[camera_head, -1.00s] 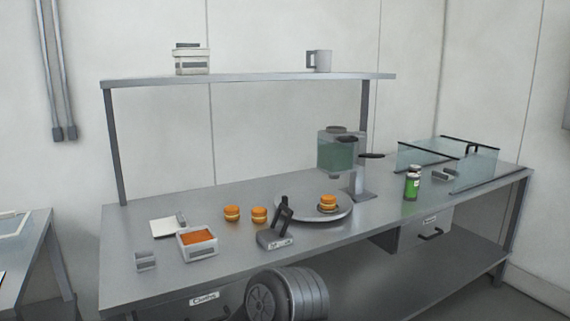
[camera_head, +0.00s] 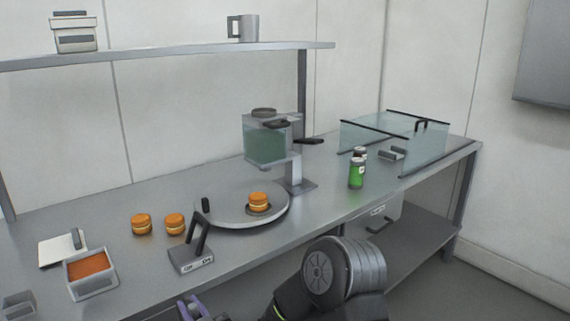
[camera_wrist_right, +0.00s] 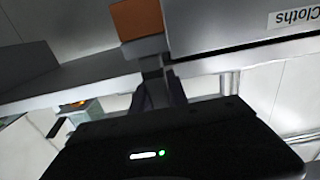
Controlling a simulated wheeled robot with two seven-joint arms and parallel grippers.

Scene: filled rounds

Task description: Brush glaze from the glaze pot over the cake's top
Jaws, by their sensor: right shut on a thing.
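An orange, pale-banded round cake (camera_head: 258,201) sits on a small dark disc on a wide grey round plate (camera_head: 225,217). A pale tub with orange contents (camera_head: 92,283), perhaps the glaze pot, stands at the left; its label is unreadable. My right gripper (camera_head: 190,303) shows partly at the bottom edge of the head view, below the counter front. In the right wrist view it (camera_wrist_right: 157,75) is shut on a narrow grey piece with an orange-brown block (camera_wrist_right: 138,18) at its far end, which looks like a brush. My left gripper is not in view.
Two more orange rounds (camera_head: 174,224) stand left of the plate. A switch block with a black lever (camera_head: 190,261) is at its front left. A shelf hangs above.

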